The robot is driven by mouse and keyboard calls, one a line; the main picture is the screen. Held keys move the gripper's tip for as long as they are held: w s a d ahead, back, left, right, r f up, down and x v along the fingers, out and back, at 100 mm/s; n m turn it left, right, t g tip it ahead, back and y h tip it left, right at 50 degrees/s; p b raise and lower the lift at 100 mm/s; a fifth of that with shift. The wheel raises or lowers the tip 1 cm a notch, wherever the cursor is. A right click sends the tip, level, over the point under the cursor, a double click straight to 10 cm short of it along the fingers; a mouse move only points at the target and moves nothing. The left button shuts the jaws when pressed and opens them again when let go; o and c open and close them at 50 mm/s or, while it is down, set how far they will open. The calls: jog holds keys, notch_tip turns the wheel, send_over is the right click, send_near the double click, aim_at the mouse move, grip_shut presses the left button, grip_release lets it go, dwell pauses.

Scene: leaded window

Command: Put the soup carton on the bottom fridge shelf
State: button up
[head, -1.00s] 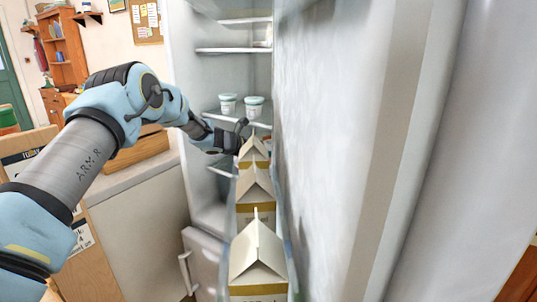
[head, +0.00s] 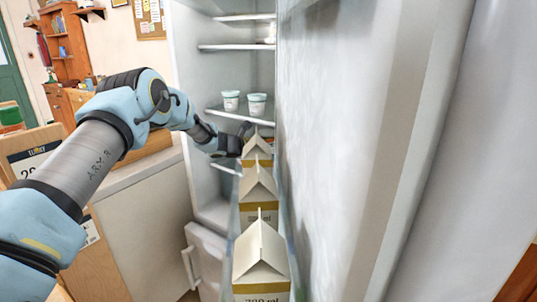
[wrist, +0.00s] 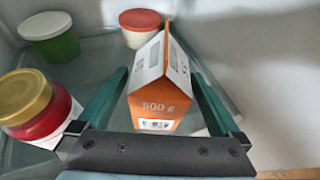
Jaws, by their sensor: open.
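An orange carton with a white gabled top and "500 g" on its side (wrist: 158,103) stands between my fingers in the wrist view; I take it as the soup carton. It appears to be on a glass shelf (wrist: 95,60). My gripper (wrist: 156,68) is open, with one teal finger on each side of the carton. Contact with the fingers cannot be told. In the head view my gripper (head: 234,143) reaches into the fridge, partly hidden behind the door's cartons. The orange carton is hidden there.
Beside the carton are a gold-lidded red jar (wrist: 35,108), a green tub (wrist: 52,40) and a red-lidded tub (wrist: 140,30). Several beige cartons (head: 260,262) fill the open door's rack. Two small tubs (head: 257,105) stand on a higher shelf (head: 235,114).

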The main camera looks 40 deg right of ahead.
jog(key=b+v, duration=0.3)
jog(key=v, duration=0.9)
jog(key=shift+b, duration=0.4)
jog(key=s+a+f+m+t+y, duration=0.1)
jog(key=a+m+y, duration=0.35)
jog(key=a, duration=1.15)
jog(key=s+a+f+m+t+y, duration=0.1)
jog(key=a+m+y, duration=0.3)
jog(key=a, duration=1.3)
jog(key=s+a+m+y, duration=0.2)
jog(key=s+a+m, duration=0.2)
jog(key=a, duration=0.8)
jog(key=s+a+m+t+y, duration=0.1)
jog(key=s+a+m, duration=0.4)
jog(key=a, duration=0.7)
jog(key=shift+s+a+r+y, duration=0.25)
jog(key=shift+s+y, duration=0.5)
jog(key=shift+s, duration=0.45)
jog(key=shift+c, duration=0.2)
